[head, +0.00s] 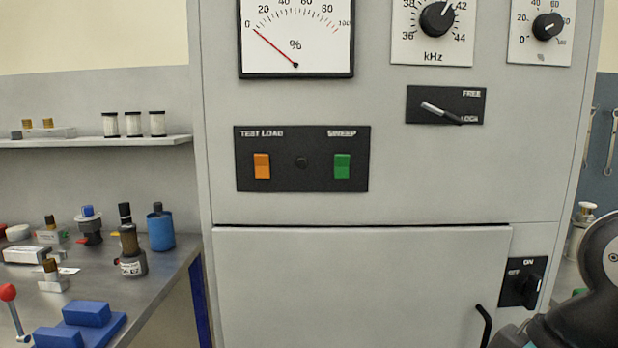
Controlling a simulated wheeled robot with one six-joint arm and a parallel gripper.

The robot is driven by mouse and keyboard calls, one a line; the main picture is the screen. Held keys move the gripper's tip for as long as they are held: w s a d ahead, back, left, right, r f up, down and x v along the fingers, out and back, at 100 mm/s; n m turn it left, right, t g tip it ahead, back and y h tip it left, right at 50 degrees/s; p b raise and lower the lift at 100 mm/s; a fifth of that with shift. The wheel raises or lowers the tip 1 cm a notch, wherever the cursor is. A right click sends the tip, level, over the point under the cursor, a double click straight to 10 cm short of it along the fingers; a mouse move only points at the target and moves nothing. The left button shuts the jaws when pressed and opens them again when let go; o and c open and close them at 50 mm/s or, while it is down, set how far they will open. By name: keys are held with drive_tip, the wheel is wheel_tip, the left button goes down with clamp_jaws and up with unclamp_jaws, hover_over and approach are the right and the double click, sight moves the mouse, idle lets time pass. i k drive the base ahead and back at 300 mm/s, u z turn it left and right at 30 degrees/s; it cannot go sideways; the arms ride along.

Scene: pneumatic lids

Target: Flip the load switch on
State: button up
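The load switch (261,166) is an orange rocker under the label TEST LOAD, at the left of a black panel (302,182) on the front of a grey cabinet. I cannot tell from this view which way its rocker is tipped. A green rocker (342,166) under the label SWEEP sits at the right of the same panel, with a small dark round part (302,162) between them. The meter (296,40) above has its red needle near 0 %. Part of my arm shows at the lower right, but my gripper is not in view.
To the right are a FREE/LOCK lever (440,112), a kHz knob (437,19), a % knob (548,27) and a black rotary switch (533,291) marked ON. A closed cabinet door (360,290) lies below. A cluttered bench (165,283) stands left. The space before the panel looks clear.

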sight(261, 161)
drive_tip(key=z, duration=1.75)
drive_tip(key=k, duration=1.15)
drive_tip(key=u, duration=1.85)
drive_tip(key=i, duration=0.5)
drive_tip(key=z, duration=0.05)
